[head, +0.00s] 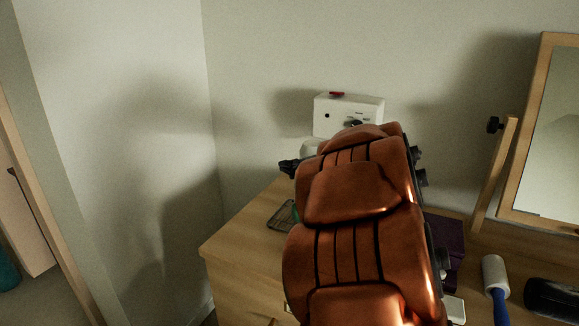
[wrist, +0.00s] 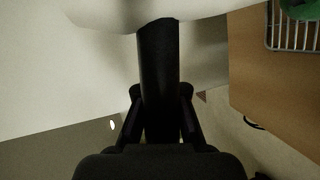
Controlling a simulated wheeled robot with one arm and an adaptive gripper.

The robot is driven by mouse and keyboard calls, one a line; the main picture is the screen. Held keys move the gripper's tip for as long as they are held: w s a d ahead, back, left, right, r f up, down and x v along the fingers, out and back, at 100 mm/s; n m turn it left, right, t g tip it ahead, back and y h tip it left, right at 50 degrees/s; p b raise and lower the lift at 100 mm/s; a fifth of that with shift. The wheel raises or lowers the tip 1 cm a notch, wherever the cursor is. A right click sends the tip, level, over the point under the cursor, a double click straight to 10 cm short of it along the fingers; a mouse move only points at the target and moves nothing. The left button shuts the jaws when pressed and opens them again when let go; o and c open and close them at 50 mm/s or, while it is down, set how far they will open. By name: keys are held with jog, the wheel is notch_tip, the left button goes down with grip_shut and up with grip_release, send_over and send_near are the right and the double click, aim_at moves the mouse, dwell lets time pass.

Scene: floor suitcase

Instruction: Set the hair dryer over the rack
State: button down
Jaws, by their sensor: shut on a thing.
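In the wrist view my gripper (wrist: 160,92) is shut on the black handle of the hair dryer (wrist: 158,55). The dryer's white body (wrist: 150,10) runs across the top of that view. In the head view a white part, likely the dryer (head: 309,148), shows beside the black tip of my gripper (head: 289,167); my copper-coloured arm hides most of both. The wire rack (wrist: 288,48) is at the upper right of the wrist view, with something green on it. In the head view the rack (head: 281,218) lies on the wooden dresser, partly behind my arm. The dryer appears apart from it.
The wooden dresser top (head: 235,243) is clear at its left end. A white box (head: 348,106) with a red top piece is against the wall behind. Right of my arm are a purple box (head: 450,238), a lint roller (head: 494,274), a black object (head: 552,298) and a mirror (head: 547,135).

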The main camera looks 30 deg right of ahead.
jog(key=shift+d+r, duration=0.15)
jog(key=shift+r, duration=0.35)
jog(key=c, duration=1.6)
grip_release()
jog(key=shift+d, duration=0.1)
jog(key=o, duration=0.4)
jog(key=shift+f, duration=0.15)
jog(key=shift+c, duration=0.2)
jog(key=shift+o, duration=0.3)
jog(key=shift+f, duration=0.1)
jog(key=v, duration=1.2)
jog(key=shift+f, duration=0.1)
